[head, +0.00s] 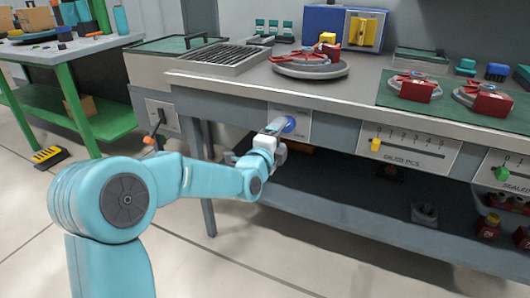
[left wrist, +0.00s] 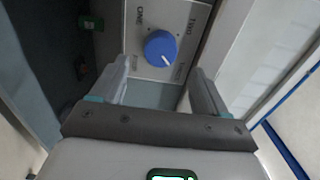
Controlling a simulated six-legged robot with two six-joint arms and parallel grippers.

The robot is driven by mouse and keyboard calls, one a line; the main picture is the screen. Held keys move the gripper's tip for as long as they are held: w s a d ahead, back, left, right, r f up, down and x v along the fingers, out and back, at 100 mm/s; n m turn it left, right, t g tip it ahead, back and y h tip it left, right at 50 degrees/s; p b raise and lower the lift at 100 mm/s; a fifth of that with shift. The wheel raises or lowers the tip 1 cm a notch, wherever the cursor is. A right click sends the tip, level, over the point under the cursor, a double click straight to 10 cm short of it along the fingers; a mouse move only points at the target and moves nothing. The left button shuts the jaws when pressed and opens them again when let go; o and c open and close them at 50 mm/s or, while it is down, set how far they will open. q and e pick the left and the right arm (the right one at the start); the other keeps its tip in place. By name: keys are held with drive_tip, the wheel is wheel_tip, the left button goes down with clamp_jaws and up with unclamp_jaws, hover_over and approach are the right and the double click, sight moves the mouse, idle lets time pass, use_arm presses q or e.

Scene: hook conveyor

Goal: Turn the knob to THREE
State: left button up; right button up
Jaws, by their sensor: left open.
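The blue round knob (head: 289,124) sits on a pale panel on the front of the workbench. In the left wrist view the knob (left wrist: 160,48) shows a short white mark toward its lower right edge. Labels surround it; ONE and TWO lie above it in that view, and the others are too small to read surely. My left gripper (head: 276,128) is at the panel, pointing at the knob. Its two fingers are spread (left wrist: 161,80), with the knob between and apparently just beyond the tips, touching neither. My right gripper is not in view.
A slider panel with a yellow handle (head: 376,145) is right of the knob, and one with a green handle (head: 502,173) farther right. A panel with a lever (head: 161,116) is on the left. Red fixtures (head: 414,88) stand on the bench top. A dark lower shelf (head: 350,195) lies below.

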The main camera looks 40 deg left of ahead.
use_arm(q)
drive_tip(key=p+v, duration=0.1)
drive_tip(key=v, duration=1)
drive_tip(key=shift+d, duration=0.15)
